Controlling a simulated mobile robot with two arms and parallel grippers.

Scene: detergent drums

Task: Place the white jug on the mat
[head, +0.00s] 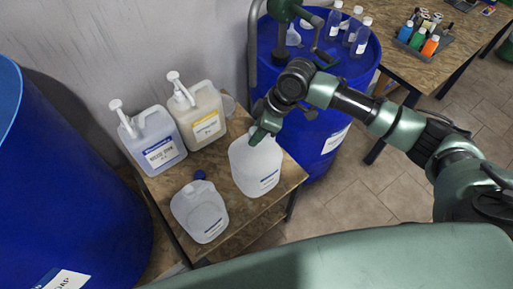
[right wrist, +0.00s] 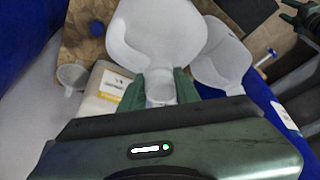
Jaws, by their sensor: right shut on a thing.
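A white translucent jug (head: 256,172) with a blue-and-white label stands upright at the right side of the small wooden table (head: 238,222). My right gripper (head: 262,130) is shut on the top of this jug. In the right wrist view the same jug (right wrist: 155,35) shows with the two green fingers (right wrist: 160,87) on either side of its neck. I cannot tell whether its bottom touches the table. I cannot make out a mat in either view. My left gripper is not in the head view.
A second whitish jug (head: 200,212) stands front-left, with a blue cap (head: 199,174) behind it. Two pump bottles, one blue-labelled (head: 155,143) and one yellow-labelled (head: 200,118), stand at the back. Blue drums flank the table left (head: 60,170) and right (head: 308,140).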

